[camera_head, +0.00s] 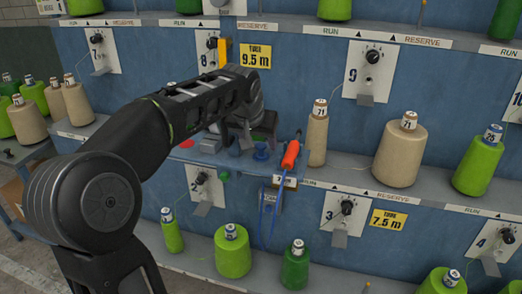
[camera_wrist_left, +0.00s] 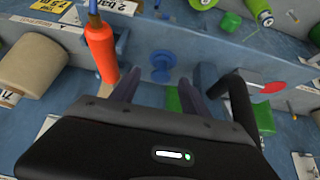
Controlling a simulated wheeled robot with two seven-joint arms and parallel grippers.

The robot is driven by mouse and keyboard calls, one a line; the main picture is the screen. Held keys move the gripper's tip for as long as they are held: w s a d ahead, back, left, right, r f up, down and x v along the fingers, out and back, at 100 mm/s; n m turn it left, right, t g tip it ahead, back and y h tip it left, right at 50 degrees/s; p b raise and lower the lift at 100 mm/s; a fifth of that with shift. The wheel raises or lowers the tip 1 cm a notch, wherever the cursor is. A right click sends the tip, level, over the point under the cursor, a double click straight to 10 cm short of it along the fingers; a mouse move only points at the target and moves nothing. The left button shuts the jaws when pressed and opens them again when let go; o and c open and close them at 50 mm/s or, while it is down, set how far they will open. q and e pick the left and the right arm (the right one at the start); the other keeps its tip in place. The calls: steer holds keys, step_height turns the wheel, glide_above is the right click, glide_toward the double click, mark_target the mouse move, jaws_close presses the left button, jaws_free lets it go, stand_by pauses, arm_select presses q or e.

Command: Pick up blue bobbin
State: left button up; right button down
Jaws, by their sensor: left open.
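The blue bobbin (camera_head: 261,152) stands on a small grey-blue shelf (camera_head: 222,160) that juts from the blue rack. In the left wrist view the bobbin (camera_wrist_left: 162,66) shows just past and between my fingertips. My left gripper (camera_head: 247,138) is above and beside it, partly hidden by my arm in the head view. In the wrist view its two fingers (camera_wrist_left: 160,82) are spread with nothing between them. My right gripper is not in view.
An orange-handled tool (camera_head: 290,154) stands close to the right of the bobbin, with a blue cord (camera_head: 267,215) hanging below. A red disc (camera_wrist_left: 274,87) and a green block (camera_wrist_left: 262,116) are close by. Beige cones (camera_head: 402,150) and green cones (camera_head: 233,251) stand on the rack shelves.

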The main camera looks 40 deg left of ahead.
mark_target(261, 145)
arm_select(q)
steer(key=shift+x, duration=1.55)
jaws_close()
